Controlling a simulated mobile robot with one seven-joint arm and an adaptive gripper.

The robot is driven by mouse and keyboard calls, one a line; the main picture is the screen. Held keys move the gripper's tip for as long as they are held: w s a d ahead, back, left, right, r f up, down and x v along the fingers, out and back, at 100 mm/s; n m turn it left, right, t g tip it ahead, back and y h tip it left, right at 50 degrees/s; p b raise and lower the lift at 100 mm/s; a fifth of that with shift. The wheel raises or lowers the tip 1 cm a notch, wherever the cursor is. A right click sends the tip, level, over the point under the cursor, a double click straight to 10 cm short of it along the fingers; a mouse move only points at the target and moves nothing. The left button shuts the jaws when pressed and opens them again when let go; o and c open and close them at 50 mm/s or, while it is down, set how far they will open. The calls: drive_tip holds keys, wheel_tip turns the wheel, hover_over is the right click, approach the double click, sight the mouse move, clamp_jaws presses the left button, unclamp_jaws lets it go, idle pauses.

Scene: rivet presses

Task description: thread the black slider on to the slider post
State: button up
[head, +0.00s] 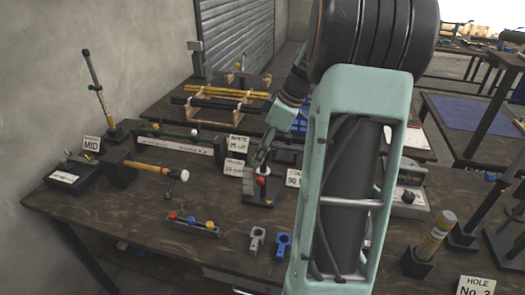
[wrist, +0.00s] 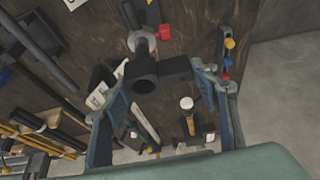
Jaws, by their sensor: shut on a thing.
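The black slider (wrist: 146,84), a dark block with a round ring end, is held between the two fingers of my gripper (wrist: 160,98) in the wrist view. In the head view my gripper (head: 262,153) points down over the table, just above a stand with a dark base (head: 259,203), a pale upright and a red ball. The slider is hard to make out there. Beyond the ring, the wrist view shows a dark upright with a pale collar (wrist: 141,40). I cannot tell whether this is the slider post, or whether the ring touches it or is around it.
A grey clamp (head: 257,241) and a blue clamp (head: 283,246) lie in front of the stand. A rack with coloured balls (head: 190,224) is to their left. A tall dark lever (head: 98,90) and a yellow-handled tool (head: 150,169) are further left. Sign cards stand close by.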

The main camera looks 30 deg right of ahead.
sight(263, 175)
drive_tip(key=shift+r+p, duration=0.35)
drive_tip(key=shift+r, duration=0.45)
drive_tip(key=shift+b, duration=0.45)
idle(1.2)
drive_tip(key=shift+f+b, duration=3.05)
drive_tip(key=shift+f, duration=0.7)
drive_tip(key=o, duration=1)
drive_tip(key=shift+o, duration=0.2)
drive_tip(key=v, duration=1.2)
